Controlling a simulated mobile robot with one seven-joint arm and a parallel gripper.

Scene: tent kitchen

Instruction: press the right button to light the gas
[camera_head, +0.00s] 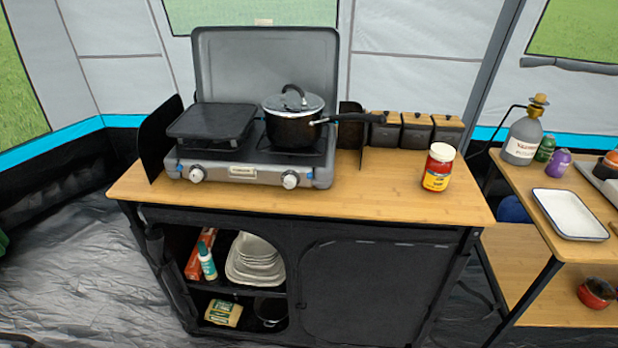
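A grey two-burner camping stove (258,175) with its lid raised stands on the left half of a wooden-topped camp cabinet. On its front panel are a left knob (197,174) and a right knob (290,180), both pale. A small blue spot shows beside each knob; I cannot tell whether these blue spots are buttons. A black pot (292,128) with a glass lid stands on the right burner, its handle pointing right. A black griddle (212,121) covers the left burner. No flame is visible. My gripper is not in view.
A jar (438,168) with a red and yellow label stands right of the stove on the cabinet top (375,196). Several wooden-lidded canisters (416,131) line the back. The top between stove and jar is clear. A side table with a white tray (569,214) stands right.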

